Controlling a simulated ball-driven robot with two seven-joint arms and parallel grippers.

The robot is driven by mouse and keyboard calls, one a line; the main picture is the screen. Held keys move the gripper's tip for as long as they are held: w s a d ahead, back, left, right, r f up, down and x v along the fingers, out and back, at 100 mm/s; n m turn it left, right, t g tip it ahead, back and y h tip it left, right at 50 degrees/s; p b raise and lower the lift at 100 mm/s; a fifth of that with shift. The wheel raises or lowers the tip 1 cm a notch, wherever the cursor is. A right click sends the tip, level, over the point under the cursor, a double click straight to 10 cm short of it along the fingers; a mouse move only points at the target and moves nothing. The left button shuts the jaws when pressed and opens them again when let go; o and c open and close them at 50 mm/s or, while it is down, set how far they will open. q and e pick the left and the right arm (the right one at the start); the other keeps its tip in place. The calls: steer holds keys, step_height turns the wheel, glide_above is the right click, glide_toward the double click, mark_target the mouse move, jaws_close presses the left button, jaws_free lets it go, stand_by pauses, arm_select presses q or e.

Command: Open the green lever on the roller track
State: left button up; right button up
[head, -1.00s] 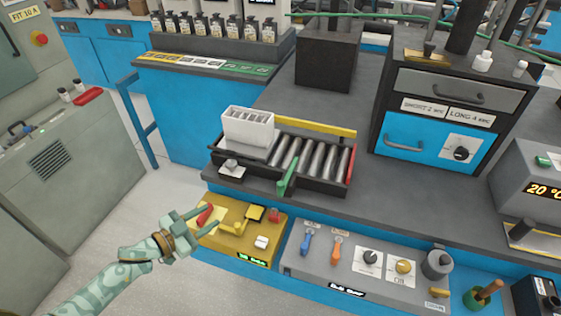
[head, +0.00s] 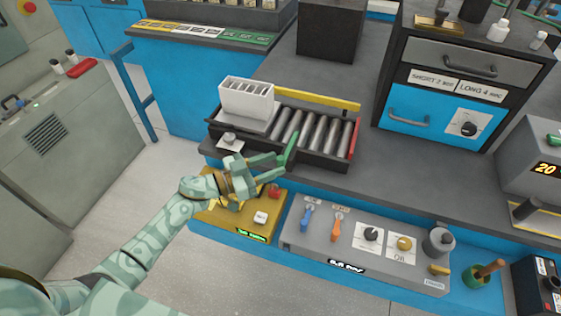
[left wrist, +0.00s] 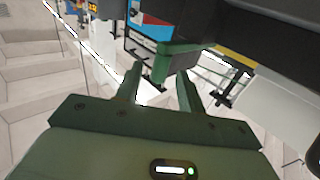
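The roller track (head: 268,151) is a dark tray of metal rollers on the grey bench, with a white slotted block on its left end. The green lever (head: 290,150) stands tilted at the track's front edge. My left gripper (head: 277,166) is open, its fingers pointing right, with the tips close to the lever's lower part. In the left wrist view the green lever (left wrist: 161,66) shows between the two open fingertips (left wrist: 159,80). I cannot tell whether either finger touches it. My right gripper is not in view.
The white slotted block (head: 246,97) sits on the track's left end. A yellow panel (head: 235,225) lies below my left gripper, and a grey panel with levers and knobs (head: 365,245) is to its right. The bench (head: 400,185) right of the track is clear.

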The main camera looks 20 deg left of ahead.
mark_target(281, 161)
arm_select(q)
steer(key=shift+x, duration=1.55)
jaws_close()
